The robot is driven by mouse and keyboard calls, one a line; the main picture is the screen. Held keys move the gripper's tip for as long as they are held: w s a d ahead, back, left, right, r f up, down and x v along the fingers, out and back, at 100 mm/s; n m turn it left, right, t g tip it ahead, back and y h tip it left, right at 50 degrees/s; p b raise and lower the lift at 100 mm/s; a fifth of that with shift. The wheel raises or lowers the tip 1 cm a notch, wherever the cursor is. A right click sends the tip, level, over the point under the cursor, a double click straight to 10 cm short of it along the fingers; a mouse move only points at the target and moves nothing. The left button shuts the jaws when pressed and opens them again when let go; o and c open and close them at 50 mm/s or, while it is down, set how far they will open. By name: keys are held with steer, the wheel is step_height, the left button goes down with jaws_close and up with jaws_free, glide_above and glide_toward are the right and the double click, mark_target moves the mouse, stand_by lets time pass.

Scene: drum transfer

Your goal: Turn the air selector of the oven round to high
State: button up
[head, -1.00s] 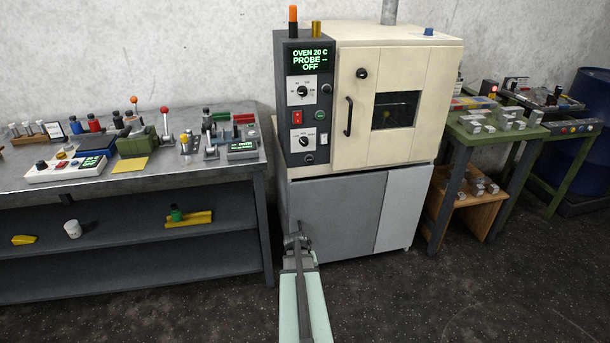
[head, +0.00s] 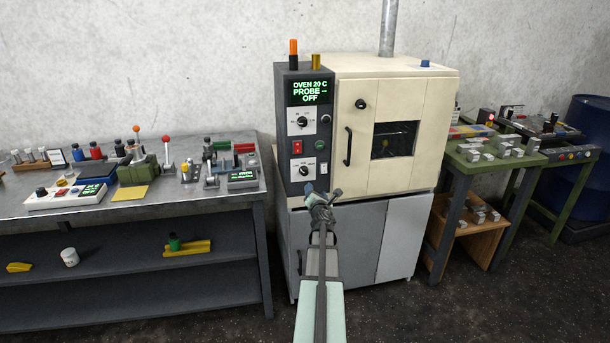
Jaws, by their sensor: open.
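The oven (head: 425,90) is a cream box with a dark control panel (head: 286,145) on its left side. The panel has two black knobs on white plates, an upper dial (head: 302,121) and a lower one (head: 304,170). The lower knob looks like the air selector, but its labels are too small to read surely. I cannot tell where its pointer stands. My gripper (head: 323,190) is open and empty, in front of the panel's lower right corner, just below and right of the lower knob in the picture. Contact does not show.
The oven door has a black handle (head: 348,147) and a window. A red switch (head: 297,147) sits between the knobs. The display (head: 310,92) reads oven 20 C, probe off. A bench (head: 215,205) with small items stands left, a green table (head: 478,160) right.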

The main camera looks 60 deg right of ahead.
mark_target(305, 173)
steer(key=w+d+n, duration=0.1)
steer(key=w+d, duration=0.2)
steer(key=w+d+n+t, duration=0.1)
steer(key=w+d+n, duration=0.1)
steer(key=w+d, duration=0.1)
steer(key=w+d+r+n, duration=0.1)
steer(key=w+d+n, duration=0.1)
steer(key=w, duration=0.3)
steer(key=shift+d+r+t+y, duration=0.1)
steer(key=shift+d+t+y, duration=0.2)
steer(key=shift+d+t, duration=0.15)
steer(key=shift+s, duration=0.1)
steer(key=shift+c, duration=0.3)
steer(key=c, duration=1)
steer(key=shift+o, duration=0.2)
